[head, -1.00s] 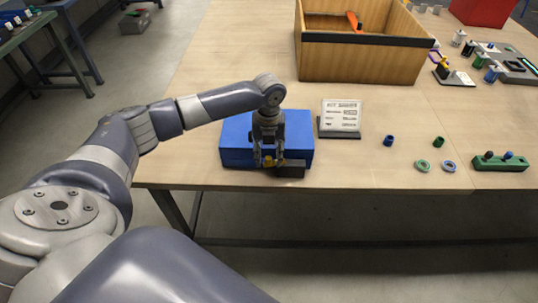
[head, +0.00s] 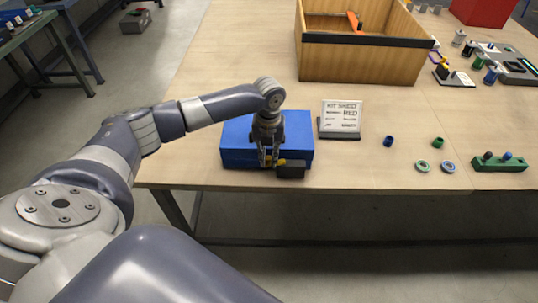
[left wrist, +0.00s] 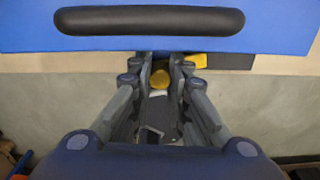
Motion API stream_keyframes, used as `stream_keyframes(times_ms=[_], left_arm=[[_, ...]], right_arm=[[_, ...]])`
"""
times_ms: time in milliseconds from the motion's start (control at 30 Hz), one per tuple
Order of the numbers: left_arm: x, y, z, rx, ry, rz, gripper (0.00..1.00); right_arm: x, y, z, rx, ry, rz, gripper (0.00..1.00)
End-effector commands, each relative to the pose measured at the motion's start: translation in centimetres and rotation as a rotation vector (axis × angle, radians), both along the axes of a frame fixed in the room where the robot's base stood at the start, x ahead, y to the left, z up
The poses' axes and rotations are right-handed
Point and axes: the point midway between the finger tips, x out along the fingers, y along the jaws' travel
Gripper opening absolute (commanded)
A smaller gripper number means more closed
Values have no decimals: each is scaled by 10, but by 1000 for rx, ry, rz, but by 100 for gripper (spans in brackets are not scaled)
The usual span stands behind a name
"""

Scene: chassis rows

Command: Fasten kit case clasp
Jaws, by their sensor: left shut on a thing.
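The closed blue kit case (head: 237,133) lies near the front edge of the table. Its lid carries a black handle in the left wrist view (left wrist: 150,20). My left gripper (head: 268,163) points down at the middle of the case's front side. It is shut on a small yellow part, seemingly the clasp (left wrist: 160,79), between its fingertips in the left wrist view (left wrist: 158,72). Another yellow piece (head: 281,161) and a dark block (head: 291,171) sit just right of the fingers at the case front. The fingers hide much of the clasp. My right gripper is out of view.
A small sign (head: 342,118) stands right of the case. A wooden open box (head: 360,62) stands behind it. A blue cylinder (head: 388,141), a green one (head: 438,142), two rings (head: 423,166) and a green holder (head: 500,164) lie to the right. The table between is clear.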

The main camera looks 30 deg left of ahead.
Motion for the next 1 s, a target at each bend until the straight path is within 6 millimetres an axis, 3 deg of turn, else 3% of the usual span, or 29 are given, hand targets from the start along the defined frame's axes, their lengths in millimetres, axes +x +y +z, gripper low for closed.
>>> stream_keyframes(times_ms=[267, 300, 367, 400, 767, 1000], left_arm=[[0, 0, -1, 0, 1, -8, 0], [0, 0, -1, 0, 1, -8, 23], [0, 0, 0, 0, 1, -8, 36], [0, 0, 0, 0, 1, -7, 38], [0, 1, 4, 0, 0, -7, 38], [2, 0, 43, 0, -4, -7, 38]], right_arm=[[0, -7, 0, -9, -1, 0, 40], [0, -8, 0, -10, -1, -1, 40], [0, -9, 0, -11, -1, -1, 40], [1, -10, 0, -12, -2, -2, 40], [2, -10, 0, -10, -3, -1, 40], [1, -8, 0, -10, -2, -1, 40]])
